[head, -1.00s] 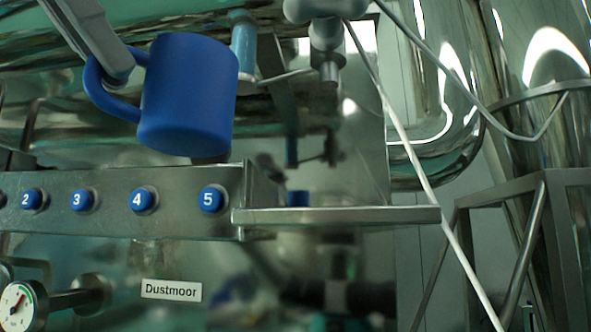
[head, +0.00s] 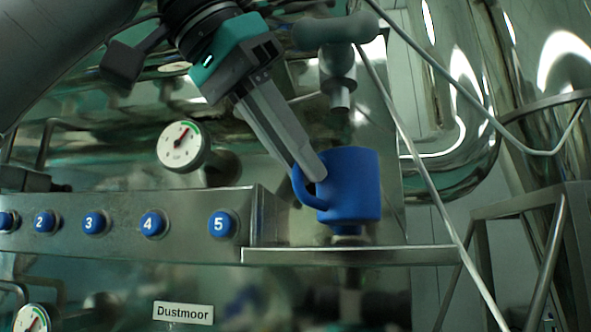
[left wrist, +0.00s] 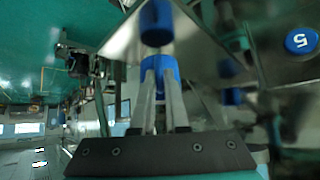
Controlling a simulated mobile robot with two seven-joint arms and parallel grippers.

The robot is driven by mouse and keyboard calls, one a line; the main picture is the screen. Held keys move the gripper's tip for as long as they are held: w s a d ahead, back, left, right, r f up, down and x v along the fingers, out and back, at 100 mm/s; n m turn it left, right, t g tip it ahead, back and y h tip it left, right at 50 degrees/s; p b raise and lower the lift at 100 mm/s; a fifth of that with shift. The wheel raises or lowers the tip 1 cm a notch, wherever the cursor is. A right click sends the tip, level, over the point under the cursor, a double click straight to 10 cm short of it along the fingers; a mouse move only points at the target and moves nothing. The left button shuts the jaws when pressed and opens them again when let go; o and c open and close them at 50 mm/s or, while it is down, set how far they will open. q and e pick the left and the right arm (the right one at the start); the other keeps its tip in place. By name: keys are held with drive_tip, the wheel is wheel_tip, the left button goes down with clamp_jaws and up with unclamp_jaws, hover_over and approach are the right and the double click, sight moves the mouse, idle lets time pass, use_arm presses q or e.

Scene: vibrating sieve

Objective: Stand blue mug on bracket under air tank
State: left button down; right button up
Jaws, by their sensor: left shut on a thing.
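The blue mug (head: 352,190) is upright in the head view, its handle toward the left. My left gripper (head: 312,172) comes down from the upper left and is shut on the handle. The metal bracket (head: 400,256) is a flat shelf right of the button panel. The mug is over it, with what looks like a small gap and a blue reflection below. In the left wrist view, blue (left wrist: 158,68) shows between the fingertips of my left gripper (left wrist: 160,85). I cannot tell which shiny vessel is the air tank. My right gripper is not in view.
A grey valve and nozzle (head: 338,60) hang just above the mug. A pale cable (head: 410,150) runs down past the bracket's right end. Numbered blue buttons (head: 222,223) and a pressure gauge (head: 183,145) are to the left. A metal stand (head: 530,225) is at the right.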

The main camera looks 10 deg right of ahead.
use_arm(q)
wheel_tip(320, 180, down, 2)
drive_tip(key=shift+a, duration=0.15)
idle(0.3)
drive_tip(key=c, duration=0.9)
unclamp_jaws()
drive_tip(key=shift+f, duration=0.1)
drive_tip(key=shift+r, duration=0.2)
drive_tip(key=v, duration=1.1)
drive_tip(key=shift+s+a+r, duration=0.2)
drive_tip(key=shift+r, duration=0.1)
drive_tip(key=shift+w, duration=0.1)
